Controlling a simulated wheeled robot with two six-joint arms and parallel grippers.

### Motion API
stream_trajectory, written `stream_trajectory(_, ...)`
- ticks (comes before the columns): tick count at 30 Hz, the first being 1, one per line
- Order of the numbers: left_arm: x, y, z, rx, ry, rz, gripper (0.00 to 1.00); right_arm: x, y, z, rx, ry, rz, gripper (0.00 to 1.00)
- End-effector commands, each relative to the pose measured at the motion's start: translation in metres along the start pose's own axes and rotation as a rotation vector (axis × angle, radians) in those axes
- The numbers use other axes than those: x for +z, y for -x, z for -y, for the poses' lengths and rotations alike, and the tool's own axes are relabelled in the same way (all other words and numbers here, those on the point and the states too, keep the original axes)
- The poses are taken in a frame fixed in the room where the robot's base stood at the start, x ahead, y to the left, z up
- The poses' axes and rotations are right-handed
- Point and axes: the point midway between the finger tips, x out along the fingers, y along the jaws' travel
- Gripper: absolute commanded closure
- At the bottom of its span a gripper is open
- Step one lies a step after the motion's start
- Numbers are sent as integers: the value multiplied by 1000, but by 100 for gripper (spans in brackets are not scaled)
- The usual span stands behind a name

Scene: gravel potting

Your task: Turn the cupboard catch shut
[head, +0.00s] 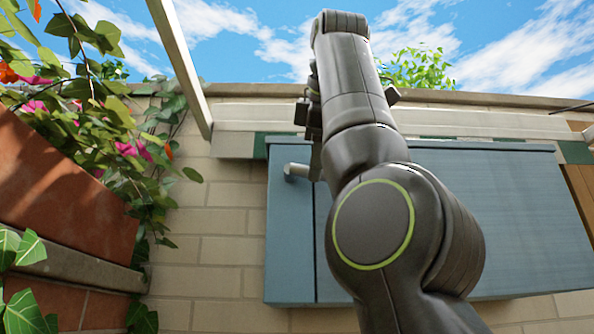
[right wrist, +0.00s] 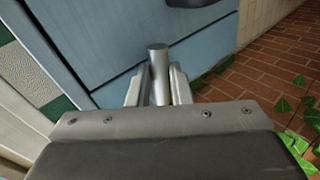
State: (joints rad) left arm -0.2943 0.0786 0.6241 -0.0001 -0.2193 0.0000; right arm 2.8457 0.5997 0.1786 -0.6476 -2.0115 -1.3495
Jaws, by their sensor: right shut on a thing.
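The blue-grey cupboard (head: 291,240) hangs on the brick wall, and its front fills much of the right wrist view (right wrist: 125,35). The catch (head: 297,171) is a grey metal bar near the upper left of the cupboard front, lying roughly level in the head view. My right gripper (head: 317,160) is at the catch, partly hidden behind my own arm. In the right wrist view its two fingers (right wrist: 157,88) are shut on the catch (right wrist: 158,60), whose round end stands up between them. My left gripper is in neither view.
A terracotta planter (head: 60,200) with leaves and flowers stands at the left. A pale slanting post (head: 182,65) rises left of the cupboard. A ledge with green tiles (head: 259,147) runs along the cupboard's top. Bare brick wall (head: 215,225) lies between planter and cupboard.

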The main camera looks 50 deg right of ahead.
Motion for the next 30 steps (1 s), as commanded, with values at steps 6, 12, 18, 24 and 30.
stream_trajectory(6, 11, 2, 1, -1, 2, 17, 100, 5, 8, 0, 0, 51, 29, 100)
stream_trajectory(12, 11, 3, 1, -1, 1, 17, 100, 7, 9, 1, 0, 63, 38, 100)
stream_trajectory(18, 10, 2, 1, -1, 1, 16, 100, 7, 9, 1, 1, 63, 38, 100)
stream_trajectory(24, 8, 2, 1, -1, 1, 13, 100, 7, 9, 1, 1, 61, 37, 68)
stream_trajectory(30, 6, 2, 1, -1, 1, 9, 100, 7, 9, 1, 1, 60, 37, 59)
